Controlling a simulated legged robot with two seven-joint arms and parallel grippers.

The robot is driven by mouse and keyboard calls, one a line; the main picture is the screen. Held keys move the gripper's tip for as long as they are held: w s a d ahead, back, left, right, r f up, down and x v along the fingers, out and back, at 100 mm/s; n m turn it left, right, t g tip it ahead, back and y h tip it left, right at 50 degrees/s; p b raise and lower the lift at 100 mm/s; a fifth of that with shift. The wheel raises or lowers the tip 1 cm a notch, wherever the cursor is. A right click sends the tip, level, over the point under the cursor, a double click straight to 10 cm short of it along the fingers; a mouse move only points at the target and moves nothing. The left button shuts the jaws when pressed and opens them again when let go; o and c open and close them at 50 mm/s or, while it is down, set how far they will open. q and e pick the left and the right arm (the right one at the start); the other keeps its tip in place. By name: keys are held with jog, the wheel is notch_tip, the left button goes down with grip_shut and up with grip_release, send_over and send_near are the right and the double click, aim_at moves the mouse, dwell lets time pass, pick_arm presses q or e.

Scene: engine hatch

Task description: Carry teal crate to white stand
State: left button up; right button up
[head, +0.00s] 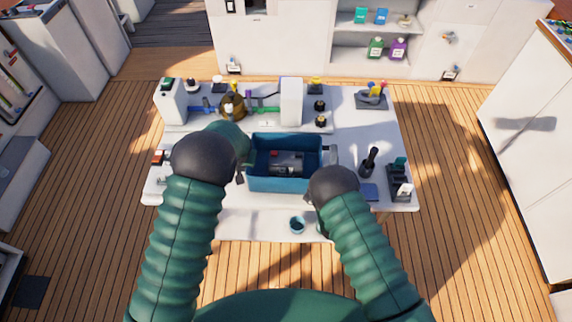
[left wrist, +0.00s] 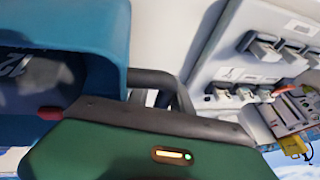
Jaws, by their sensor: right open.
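The teal crate (head: 284,182) sits upright on the white table in the head view, with dark and red items inside. It fills the left side of the left wrist view (left wrist: 85,65). My left gripper (head: 240,174) is at the crate's left end. Its fingers are mostly hidden by my arm, and I cannot tell whether they hold the crate. My right gripper (head: 328,160) is open at the crate's right end, partly hidden by my wrist. A dark bracket-like part (left wrist: 165,85) shows beside the crate in the left wrist view. I cannot single out the white stand.
The white table (head: 350,135) also bears a brown round flask (head: 233,105), a white block (head: 291,100), a dark upright tool (head: 369,162) and a dark holder (head: 399,182). A teal cup (head: 297,225) is on a white surface in front. Wooden floor (head: 465,190) is open at right.

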pick_arm(q)
jog(key=shift+c, duration=0.5)
pick_arm(e)
jog(key=shift+c, duration=0.4)
pick_arm(q)
jog(key=c, duration=0.5)
pick_arm(e)
jog(key=c, duration=0.5)
grip_shut()
pick_arm(q)
jog(key=shift+d, duration=0.1)
pick_arm(e)
jog(key=shift+s+a+f, duration=0.1)
jog(key=shift+f, duration=0.05)
